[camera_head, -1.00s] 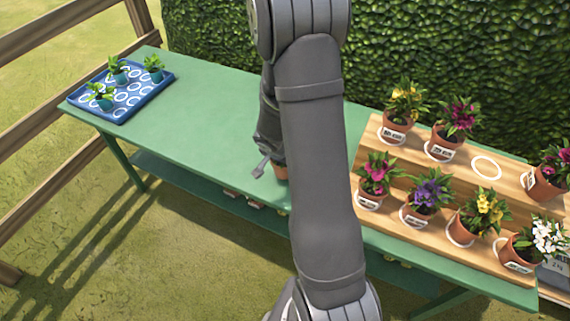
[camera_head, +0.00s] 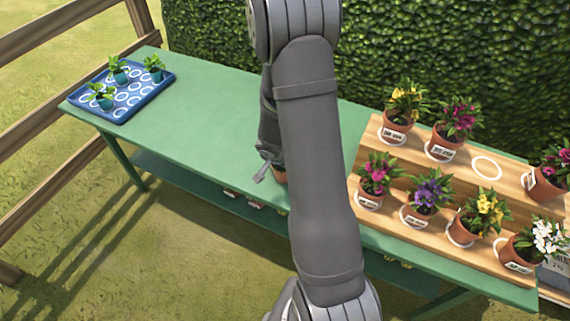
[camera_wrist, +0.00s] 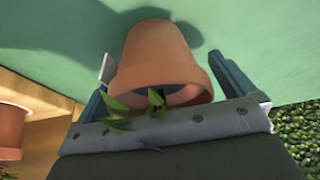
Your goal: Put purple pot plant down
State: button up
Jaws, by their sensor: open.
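A terracotta pot (camera_wrist: 160,55) with green leaves and a trace of purple petals is between the fingers of my gripper (camera_wrist: 168,78) in the wrist view. The fingers are open, one on each side of the pot. The pot's base is toward the green table surface (camera_wrist: 55,35), with a shadow beside it; I cannot tell whether it touches. In the head view my gripper (camera_head: 263,172) is low over the table's middle, and only a sliver of the pot (camera_head: 279,177) shows. My arm hides the rest, including its flowers.
A tiered wooden stand (camera_head: 384,150) at right holds several flowering pots, including another purple one (camera_head: 425,195). An empty white ring (camera_head: 487,168) is on its upper tier. A blue tray (camera_head: 118,116) with 3 seedlings is at far left. The table between is clear.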

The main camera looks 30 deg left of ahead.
jog(key=shift+r, duration=0.1)
jog(key=v, duration=1.2)
jog(key=shift+r, duration=0.1)
dwell(0.3)
jog(key=x, duration=1.2)
jog(key=shift+f, duration=0.2)
jog(key=shift+r, duration=0.15)
